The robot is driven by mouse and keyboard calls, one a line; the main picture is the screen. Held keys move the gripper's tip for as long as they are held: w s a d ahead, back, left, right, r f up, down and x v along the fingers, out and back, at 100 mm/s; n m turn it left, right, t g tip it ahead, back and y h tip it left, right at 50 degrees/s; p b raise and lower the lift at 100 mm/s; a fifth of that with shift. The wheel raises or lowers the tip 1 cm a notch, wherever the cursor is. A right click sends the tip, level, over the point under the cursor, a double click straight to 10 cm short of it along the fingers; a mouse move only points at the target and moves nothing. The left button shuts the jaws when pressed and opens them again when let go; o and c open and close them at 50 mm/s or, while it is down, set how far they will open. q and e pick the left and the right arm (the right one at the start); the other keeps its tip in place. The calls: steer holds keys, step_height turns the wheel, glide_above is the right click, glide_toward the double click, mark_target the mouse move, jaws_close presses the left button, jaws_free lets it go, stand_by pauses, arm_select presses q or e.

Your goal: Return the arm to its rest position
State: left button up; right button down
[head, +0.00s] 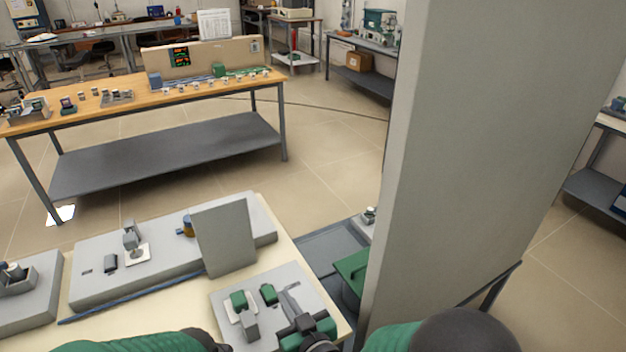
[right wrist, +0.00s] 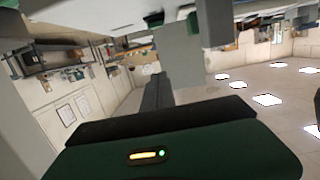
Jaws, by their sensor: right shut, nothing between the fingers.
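My right gripper (head: 290,297) is low in the head view, above or in front of a grey plate (head: 223,309) on the near table. Its fingers are together and empty. In the right wrist view the dark fingers of my right gripper (right wrist: 156,85) reach away from its green body, which carries an orange light bar. Two green-and-grey blocks (head: 268,293) stand on the plate beside the fingers; whether the gripper touches the plate cannot be told. My left arm shows only as a green link at the bottom left; its gripper is out of view.
A tall grey panel (head: 470,160) rises close on the right and hides much behind it. A long grey base (head: 95,284) and an upright grey plate (head: 224,238) stand on the near table. A wooden bench (head: 130,104) stands beyond, with open floor between.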

steer(key=s+d+m+g+h+p, duration=0.2)
steer(key=d+g+h, duration=0.15)
steer(key=d, duration=0.75)
steer(key=s+d+m+g+h+p, duration=0.2)
steer(key=d+g+h+p, duration=0.15)
steer(key=d, duration=0.75)
steer(key=s+d+m+g+h, duration=0.1)
steer(key=s+d+m+g, duration=0.1)
steer(key=s+d, duration=0.5)
steer(key=shift+s+d+f+m+g+h+p, duration=0.35)
steer(key=shift+s+g, duration=0.55)
steer(key=shift+s, duration=1.15)
steer(key=shift+d+r, duration=0.1)
steer(key=shift+d, duration=0.2)
steer(key=shift+a, duration=0.1)
